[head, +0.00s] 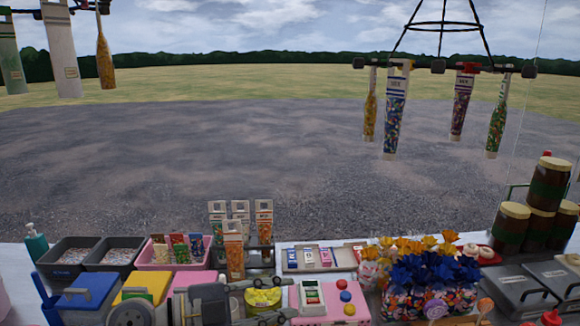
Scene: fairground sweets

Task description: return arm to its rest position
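My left gripper (290,297) comes in low from the left over the counter, with its two grey fingers spread apart and pointing right. It is open. A round yellow container (263,298) shows between the fingers; I cannot tell whether they touch it. My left arm covers part of the counter at the bottom left. My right arm and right gripper are not in view.
A pink card terminal (330,304) stands just right of the fingers. Tall sweet tubes (234,250) stand behind them. A pink basket (174,252), blue and orange flowers (430,275) and stacked jars (547,184) crowd the counter. Sweet tubes (395,110) hang from a rack above.

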